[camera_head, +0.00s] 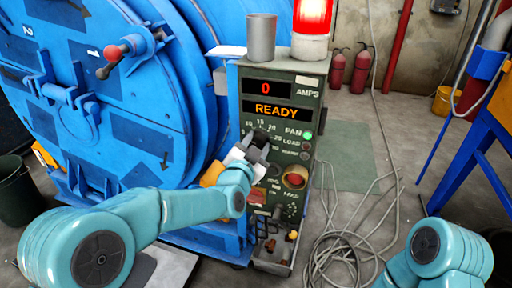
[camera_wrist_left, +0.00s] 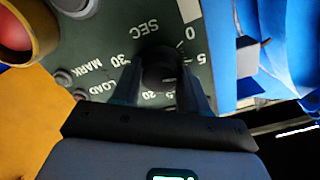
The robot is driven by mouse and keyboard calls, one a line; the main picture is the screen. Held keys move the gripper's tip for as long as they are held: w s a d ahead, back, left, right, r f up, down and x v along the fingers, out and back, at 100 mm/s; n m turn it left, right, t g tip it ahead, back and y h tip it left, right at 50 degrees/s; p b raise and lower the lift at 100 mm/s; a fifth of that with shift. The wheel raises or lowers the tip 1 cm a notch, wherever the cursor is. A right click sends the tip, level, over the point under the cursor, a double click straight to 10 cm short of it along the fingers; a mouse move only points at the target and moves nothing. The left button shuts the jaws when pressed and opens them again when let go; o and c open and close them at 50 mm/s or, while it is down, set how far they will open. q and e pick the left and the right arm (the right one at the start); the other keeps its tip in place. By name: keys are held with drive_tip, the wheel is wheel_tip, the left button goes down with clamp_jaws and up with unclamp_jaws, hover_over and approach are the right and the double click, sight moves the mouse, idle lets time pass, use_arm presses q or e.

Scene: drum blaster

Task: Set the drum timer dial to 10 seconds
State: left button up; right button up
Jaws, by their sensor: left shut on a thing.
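The green control box (camera_head: 312,112) stands in front of the blue drum machine. Its timer dial (camera_wrist_left: 160,66) is a dark round knob with a number scale around it. In the left wrist view the panel appears upside down, with SEC, 0, 5 and 30 legible around the knob. My left gripper (camera_head: 256,148) reaches the panel from the left and is shut on the dial; its two fingers (camera_wrist_left: 160,88) sit on either side of the knob. The dial's pointer is hidden, so its setting cannot be read. My right arm shows at the lower right; its gripper is out of view.
The display (camera_head: 276,112) reads READY, with 0 above it. A red beacon (camera_head: 312,18) glows on top. A red button in a yellow collar (camera_wrist_left: 22,28) is close to my left gripper. Loose cables (camera_head: 345,245) lie on the floor to the right.

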use_arm(q)
drive_tip(key=m, duration=0.3)
drive_tip(key=shift+m, duration=2)
drive_tip(key=o, duration=1)
drive_tip(key=shift+o, duration=0.2)
drive_tip(key=v, duration=1.6)
